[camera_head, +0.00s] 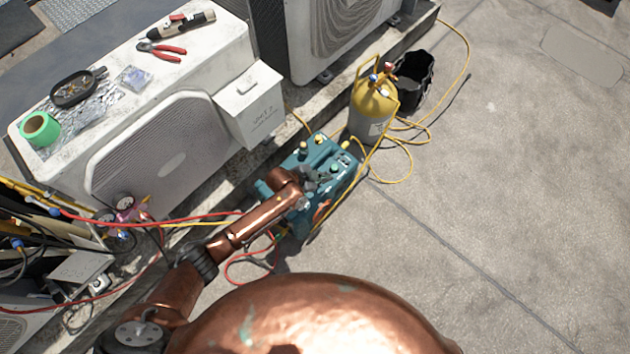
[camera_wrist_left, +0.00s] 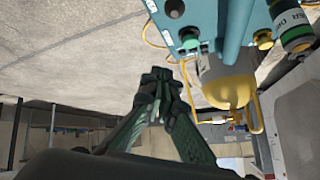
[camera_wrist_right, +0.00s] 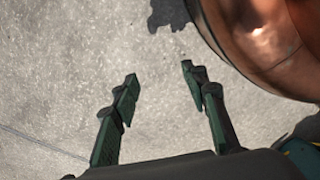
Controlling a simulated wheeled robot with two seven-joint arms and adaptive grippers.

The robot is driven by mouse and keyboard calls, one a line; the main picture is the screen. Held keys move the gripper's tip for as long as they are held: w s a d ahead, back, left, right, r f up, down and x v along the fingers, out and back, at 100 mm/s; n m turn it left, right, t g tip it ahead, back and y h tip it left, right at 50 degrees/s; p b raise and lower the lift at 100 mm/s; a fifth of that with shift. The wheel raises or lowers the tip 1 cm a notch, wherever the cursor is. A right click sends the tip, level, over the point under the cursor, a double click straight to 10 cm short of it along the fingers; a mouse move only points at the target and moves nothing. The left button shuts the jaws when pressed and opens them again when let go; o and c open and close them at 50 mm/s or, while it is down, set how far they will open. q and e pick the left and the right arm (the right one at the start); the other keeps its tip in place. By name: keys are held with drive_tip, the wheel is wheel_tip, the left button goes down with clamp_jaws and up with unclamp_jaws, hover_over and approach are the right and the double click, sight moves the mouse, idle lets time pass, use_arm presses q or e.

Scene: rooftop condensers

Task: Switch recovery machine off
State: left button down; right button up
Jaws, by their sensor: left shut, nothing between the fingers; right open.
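The recovery machine (camera_head: 341,165) is a teal box on the ground in front of the condensers, with knobs and hoses on it. My left arm reaches over it in the head view and hides part of its top. My left gripper (camera_head: 312,180) is shut and empty at the machine's top. In the left wrist view the shut fingertips (camera_wrist_left: 160,78) are below and left of the teal machine (camera_wrist_left: 205,15), which has a dark green knob and a black knob. The switch cannot be made out clearly. My right gripper (camera_wrist_right: 158,82) is open and empty over bare concrete.
A yellow cylinder (camera_head: 372,104) and a black bucket (camera_head: 415,78) stand behind the machine. Yellow hoses (camera_head: 405,150) and red hoses (camera_head: 240,270) lie around it. A white condenser (camera_head: 190,75) carries pliers (camera_head: 165,50) and green tape (camera_head: 40,129). Concrete at the right is clear.

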use_arm(q)
drive_tip(key=p+v, duration=0.3)
drive_tip(key=v, duration=0.4)
drive_tip(key=shift+s+a, duration=0.4)
use_arm(e)
drive_tip(key=s+f, duration=0.5)
drive_tip(key=s, duration=0.1)
drive_tip(key=shift+s+d+f, duration=0.3)
drive_tip(key=shift+s, duration=0.05)
use_arm(q)
drive_tip(key=shift+f, duration=0.15)
